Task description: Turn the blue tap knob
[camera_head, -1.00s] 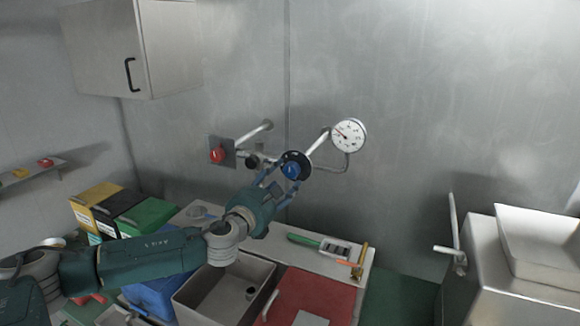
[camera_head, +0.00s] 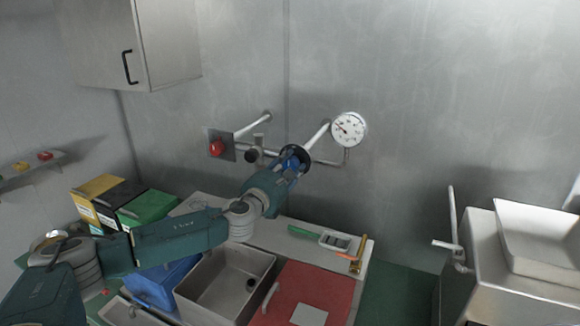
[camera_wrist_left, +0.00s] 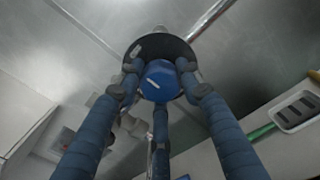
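The blue tap knob (camera_wrist_left: 160,82) sits in front of a round black disc (camera_wrist_left: 158,50) in the left wrist view. In the head view the disc (camera_head: 295,153) shows on the wall pipe, and the knob is mostly hidden by my fingers. My left gripper (camera_head: 287,166) reaches up to the knob. In the left wrist view the fingers of this gripper (camera_wrist_left: 160,88) stand around the knob, left, right and below. Their tips are close to its sides, but I cannot tell whether they press on it. My right gripper is not in view.
A red knob (camera_head: 216,147) sits on the wall left of the blue one. A pressure gauge (camera_head: 348,129) is to its right. Below are a sink basin (camera_head: 263,258), a red board (camera_head: 330,283) and several coloured boxes (camera_head: 147,212).

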